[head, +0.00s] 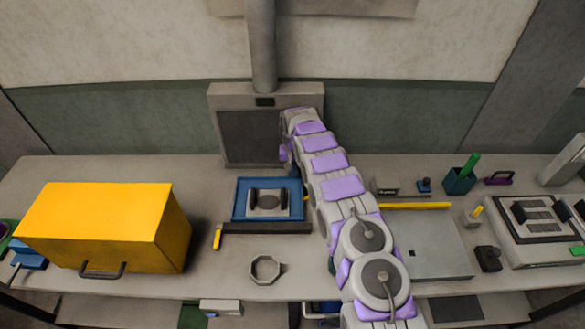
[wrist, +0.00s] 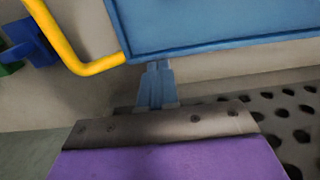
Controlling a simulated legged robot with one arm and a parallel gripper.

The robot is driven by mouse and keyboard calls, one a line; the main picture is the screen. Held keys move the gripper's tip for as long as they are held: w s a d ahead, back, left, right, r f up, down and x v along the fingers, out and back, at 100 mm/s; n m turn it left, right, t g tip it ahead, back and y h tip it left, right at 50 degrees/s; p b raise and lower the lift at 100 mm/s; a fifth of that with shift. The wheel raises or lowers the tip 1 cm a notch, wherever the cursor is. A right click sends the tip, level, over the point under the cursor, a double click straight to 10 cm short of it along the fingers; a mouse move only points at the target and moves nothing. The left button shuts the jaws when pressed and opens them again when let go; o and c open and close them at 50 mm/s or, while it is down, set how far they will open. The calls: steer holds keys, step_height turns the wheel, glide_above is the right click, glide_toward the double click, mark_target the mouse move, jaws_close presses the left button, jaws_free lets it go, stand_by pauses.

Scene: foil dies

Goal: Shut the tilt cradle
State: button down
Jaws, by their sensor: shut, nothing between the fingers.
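What I take for the tilt cradle is the blue tray (head: 240,212) with two dark rails and a grey block, behind a dark bar (head: 268,228) on the bench. A large blue panel with a raised rim (wrist: 215,25), probably this tray, fills the top of the wrist view. A yellow bent bar (wrist: 82,68) meets its lower left edge. My gripper (wrist: 156,68) is shut and empty, its narrow blue fingers ending at the panel's lower edge. I cannot tell whether they touch it. In the head view, my arm partly hides the gripper, at the tray's back right.
A big yellow box (head: 95,215) stands left. A grey framed unit (head: 250,135) stands behind the tray. A hexagonal ring (head: 265,269) lies in front. Right of my arm are a grey plate (head: 432,258), a yellow bar (head: 415,206) and a blue cup (head: 458,183). Bare bench shows between box and ring.

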steer(key=shift+s+f, duration=0.2)
steer(key=shift+f, duration=0.15)
stand_by(0.3)
steer(key=shift+w+r, duration=0.2)
steer(key=shift+r, duration=0.25)
step_height(320, 180, up, 17)
steer(key=p, duration=0.1)
steer(key=s+d+r+b, duration=0.1)
steer(key=s+d+r, duration=0.4)
steer(key=s+r, duration=0.35)
steer(key=s+d+r+g+b, duration=0.1)
steer(key=s+d+r, duration=0.15)
steer(key=s, duration=0.45)
steer(key=s+d+r+b, duration=0.1)
steer(key=s+d+r, duration=0.15)
steer(key=s, duration=0.45)
steer(key=s+f+b, duration=0.1)
steer(key=s+f, duration=0.1)
steer(key=s, duration=1.5)
steer(key=s+f+g+b, duration=0.1)
steer(key=s+f, duration=0.1)
steer(key=s, duration=1.5)
steer(key=shift+s+d, duration=0.35)
steer(key=shift+d, duration=0.1)
